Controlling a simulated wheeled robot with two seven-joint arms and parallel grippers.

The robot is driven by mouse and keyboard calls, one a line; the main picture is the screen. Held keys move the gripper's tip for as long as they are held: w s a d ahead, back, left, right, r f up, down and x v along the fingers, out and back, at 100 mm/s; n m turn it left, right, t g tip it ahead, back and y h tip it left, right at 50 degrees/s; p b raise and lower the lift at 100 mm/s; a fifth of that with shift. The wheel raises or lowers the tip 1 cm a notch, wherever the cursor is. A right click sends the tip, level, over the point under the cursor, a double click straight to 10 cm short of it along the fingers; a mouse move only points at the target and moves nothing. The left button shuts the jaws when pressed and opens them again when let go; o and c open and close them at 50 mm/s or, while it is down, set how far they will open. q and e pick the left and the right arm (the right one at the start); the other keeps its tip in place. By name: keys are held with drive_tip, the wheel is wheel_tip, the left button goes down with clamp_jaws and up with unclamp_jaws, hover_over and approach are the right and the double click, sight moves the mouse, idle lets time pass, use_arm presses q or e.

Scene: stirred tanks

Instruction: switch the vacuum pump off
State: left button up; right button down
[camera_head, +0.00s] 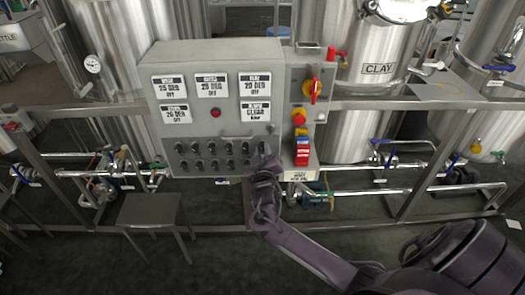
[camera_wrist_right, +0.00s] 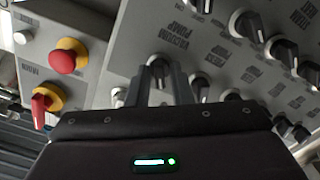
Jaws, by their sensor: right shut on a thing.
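The grey control panel (camera_head: 216,122) stands in the middle of the head view, with rows of black rotary knobs low on its face. My right gripper (camera_head: 264,154) is at the right end of these rows. In the right wrist view its two fingers (camera_wrist_right: 160,88) are shut on a knob (camera_wrist_right: 158,66), one on each side. The label beside this knob (camera_wrist_right: 172,36) is upside down there and seems to read VACUUM PUMP. The fingers partly hide the knob, so its exact setting is hard to tell. My left gripper is not in view.
Other knobs (camera_wrist_right: 247,25) sit close beside the gripper. A red emergency button on yellow (camera_wrist_right: 68,56) and a red-handled switch (camera_wrist_right: 46,102) are nearby. The panel carries several white displays (camera_head: 212,86). Steel tanks (camera_head: 366,90) stand behind; a stool (camera_head: 150,209) stands front left.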

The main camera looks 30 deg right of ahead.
drive_tip(key=c, duration=1.5)
unclamp_jaws()
drive_tip(key=shift+s, duration=0.1)
drive_tip(key=shift+s+a+f, duration=0.1)
drive_tip(key=shift+s+a, duration=0.15)
drive_tip(key=shift+s, duration=0.05)
drive_tip(key=b+v, duration=0.1)
drive_tip(key=v, duration=0.6)
drive_tip(key=shift+d, duration=0.1)
